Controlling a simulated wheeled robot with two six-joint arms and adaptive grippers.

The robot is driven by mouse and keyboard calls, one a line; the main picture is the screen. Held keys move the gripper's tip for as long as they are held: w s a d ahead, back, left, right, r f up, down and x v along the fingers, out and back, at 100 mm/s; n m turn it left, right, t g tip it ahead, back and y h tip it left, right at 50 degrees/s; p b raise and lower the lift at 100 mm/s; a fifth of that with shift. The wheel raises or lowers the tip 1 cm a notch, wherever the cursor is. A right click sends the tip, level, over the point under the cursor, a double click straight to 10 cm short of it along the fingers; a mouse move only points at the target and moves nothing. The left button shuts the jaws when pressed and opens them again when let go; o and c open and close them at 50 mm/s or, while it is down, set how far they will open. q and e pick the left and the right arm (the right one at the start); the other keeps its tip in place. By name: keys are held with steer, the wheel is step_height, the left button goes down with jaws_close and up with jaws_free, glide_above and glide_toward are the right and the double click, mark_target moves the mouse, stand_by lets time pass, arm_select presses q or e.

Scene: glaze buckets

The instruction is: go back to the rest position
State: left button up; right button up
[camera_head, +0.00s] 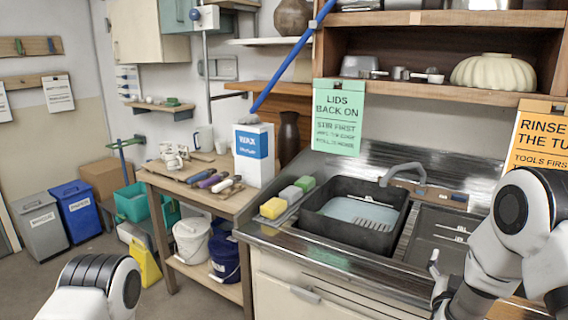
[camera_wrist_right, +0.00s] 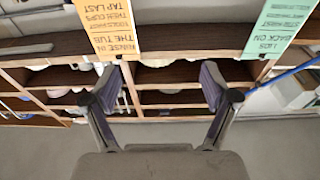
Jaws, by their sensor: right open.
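My right gripper (camera_head: 437,272) shows at the lower right in the head view, partly cut by the frame edge, over the front right of the sink counter. In the right wrist view its two fingers (camera_wrist_right: 163,82) are spread apart with nothing between them. My right arm comes in from the right edge. Only a white and black link of my left arm shows at the bottom left; the left gripper is out of frame.
The black sink tub (camera_head: 335,232) stands in the steel counter, with sponges (camera_head: 273,208) to its left. A wooden worktable (camera_head: 190,200) holds a wax box (camera_head: 254,155) and tools. White bucket (camera_head: 192,240) and blue bucket (camera_head: 224,255) sit on its lower shelf. Shelves (camera_head: 440,18) hang above.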

steer(key=s+a+f+n+g+y+b, duration=0.1)
steer(key=s+a+f+n+g+y, duration=0.3)
steer(key=f, duration=0.7)
steer(key=s+a+f+m+g+y+b, duration=0.1)
steer(key=s+f+b, duration=0.1)
steer(key=s+f, duration=0.7)
steer(key=s+a+f+n+g+y+b, duration=0.1)
steer(key=s+a+f+n+g+y, duration=0.15)
steer(key=f, duration=1.05)
steer(key=s+a+f+g+y, duration=0.1)
steer(key=s+a+f+g, duration=0.1)
steer(key=s, duration=0.5)
steer(key=s+a+f+g+y, duration=0.1)
steer(key=s+f+g, duration=0.1)
steer(key=s+g, duration=0.2)
steer(key=s+a+f+g+y, duration=0.1)
steer(key=s+a+f+g, duration=0.1)
steer(key=s, duration=0.8)
steer(key=shift+a+f+n+g, duration=0.15)
steer(key=shift+a+n+g, duration=0.2)
steer(key=shift+g, duration=0.3)
